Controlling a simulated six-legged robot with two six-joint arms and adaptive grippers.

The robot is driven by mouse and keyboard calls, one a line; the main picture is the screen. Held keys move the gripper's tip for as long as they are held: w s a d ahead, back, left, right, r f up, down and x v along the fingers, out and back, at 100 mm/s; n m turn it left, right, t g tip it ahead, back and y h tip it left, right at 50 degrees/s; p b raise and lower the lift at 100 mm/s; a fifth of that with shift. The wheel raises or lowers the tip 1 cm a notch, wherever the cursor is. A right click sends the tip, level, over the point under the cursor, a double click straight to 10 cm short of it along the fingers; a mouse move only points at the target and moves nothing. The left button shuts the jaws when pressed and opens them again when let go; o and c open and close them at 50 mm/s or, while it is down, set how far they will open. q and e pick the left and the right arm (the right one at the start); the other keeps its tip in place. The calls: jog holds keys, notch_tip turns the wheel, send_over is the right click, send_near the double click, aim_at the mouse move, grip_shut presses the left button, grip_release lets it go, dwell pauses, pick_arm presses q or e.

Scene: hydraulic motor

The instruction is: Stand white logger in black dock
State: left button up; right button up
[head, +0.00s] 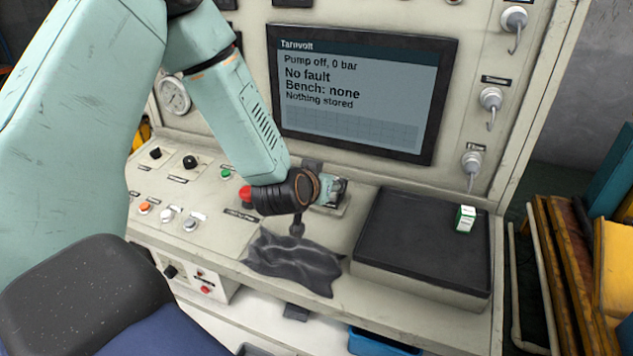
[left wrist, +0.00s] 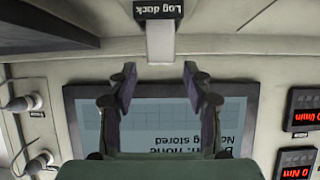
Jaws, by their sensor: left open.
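In the left wrist view, which is upside down, a plain white block (left wrist: 160,43), apparently the white logger, rises from the black dock (left wrist: 158,9) labelled "Log dock". How deep it sits in the dock is hidden. My left gripper (left wrist: 159,70) is open, its two fingers apart with the block lined up between and just beyond their tips. I see no contact. In the head view my left gripper (head: 335,189) is low over the console below the screen; my wrist hides much of that spot, and I cannot make out the logger there. My right gripper is not in view.
A raised black pad (head: 405,245) at right bears a small green-and-white box (head: 465,218). The screen (head: 360,92) behind reads "Nothing stored". Buttons and knobs (head: 168,215) lie left of my gripper.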

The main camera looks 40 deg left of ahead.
pick_arm(q)
jog(key=p+v, duration=0.1)
jog(key=v, duration=0.7)
jog(key=shift+s, duration=0.2)
jog(key=shift+r, duration=0.1)
dwell(0.4)
